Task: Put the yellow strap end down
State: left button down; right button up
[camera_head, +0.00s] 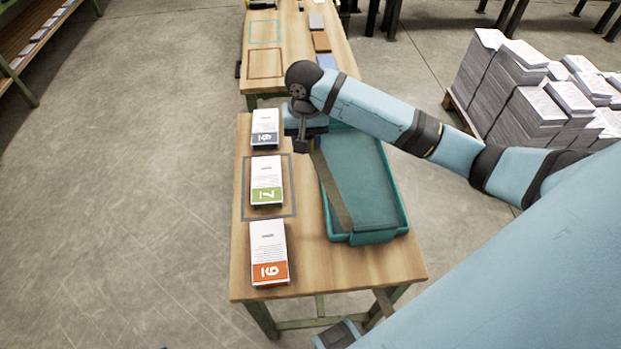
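A dull yellow-brown strap (333,190) runs as a flat band from my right gripper down along the left side of the teal tray (399,207). Its upper end meets the gripper's fingers; the exact grip is small and partly hidden. My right gripper (304,143) appears shut on that end, above the tray's far left corner, close to the stack marked 6. My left gripper is not in view.
Stacks marked 6 (265,125), 7 (266,180) and 9 (268,246) line the left side of the wooden table (335,270). The 7 stack lies inside a grey outline. A second table (286,20) stands behind. Paper stacks (520,95) stand at right.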

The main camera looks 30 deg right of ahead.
jog(key=b, duration=0.1)
send_over(307, 190)
notch_tip(307, 190, down, 13)
jog(key=shift+r, duration=0.1)
notch_tip(307, 190, down, 4)
jog(key=shift+f+b, duration=0.25)
jog(key=shift+b, duration=0.25)
jog(key=o, duration=0.7)
jog(key=shift+f, duration=0.1)
